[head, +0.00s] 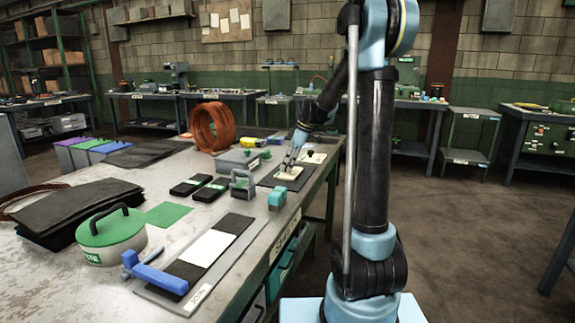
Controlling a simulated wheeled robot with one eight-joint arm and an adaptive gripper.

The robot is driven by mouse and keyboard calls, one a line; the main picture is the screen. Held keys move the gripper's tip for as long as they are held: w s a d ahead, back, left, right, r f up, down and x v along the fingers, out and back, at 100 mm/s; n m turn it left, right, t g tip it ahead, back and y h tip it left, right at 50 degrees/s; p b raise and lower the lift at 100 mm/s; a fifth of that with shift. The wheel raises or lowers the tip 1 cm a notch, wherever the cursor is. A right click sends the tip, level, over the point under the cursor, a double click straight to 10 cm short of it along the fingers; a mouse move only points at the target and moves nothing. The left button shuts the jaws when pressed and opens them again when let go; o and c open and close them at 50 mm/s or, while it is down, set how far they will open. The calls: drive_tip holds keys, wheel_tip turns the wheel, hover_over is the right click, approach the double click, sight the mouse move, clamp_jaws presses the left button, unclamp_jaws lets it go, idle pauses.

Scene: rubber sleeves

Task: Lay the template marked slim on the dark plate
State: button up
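My gripper (289,165) is low over a dark rectangular mat or plate (268,181) near the table's right edge. Its fingertips are at a small cream piece (286,175) with a dark mark; whether they grip it is too small to tell. A second cream piece (314,158) with a dark knob or mark lies just behind, to the right. No writing on either piece is readable, so I cannot tell which is marked slim. Nearer the front, a long grey plate (238,262) carries black strips (187,271) and a white sheet (209,248).
Close to my gripper stand a grey handled block (243,184), a teal block (277,198) and a grey-green box (240,160). Two black bars (190,186) lie left of them. An orange coil (212,127) stands behind. A green-lidded tin (110,238) and blue clamp (155,274) are at front left.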

drive_tip(key=shift+r, duration=0.15)
drive_tip(key=w+v, duration=0.1)
drive_tip(key=v, duration=1.1)
drive_tip(key=s+d+f+m+h, duration=0.1)
drive_tip(key=s+d+m, duration=0.1)
drive_tip(key=s, duration=0.4)
drive_tip(key=s+d+f+m, duration=0.1)
drive_tip(key=s+m, duration=0.1)
drive_tip(key=s, duration=0.4)
drive_tip(key=s+d+f+m+h, duration=0.1)
drive_tip(key=s+d+f+m, duration=0.2)
drive_tip(key=s+f, duration=0.3)
drive_tip(key=s+d+f+m+t+h, duration=0.1)
drive_tip(key=s+f+m, duration=0.4)
drive_tip(key=s, duration=0.6)
drive_tip(key=s+d+f+m+h, duration=0.1)
drive_tip(key=s+d+f+m, duration=0.3)
drive_tip(key=s+f, duration=0.4)
drive_tip(key=shift+s+d+t+h, duration=0.3)
drive_tip(key=shift+s, duration=0.3)
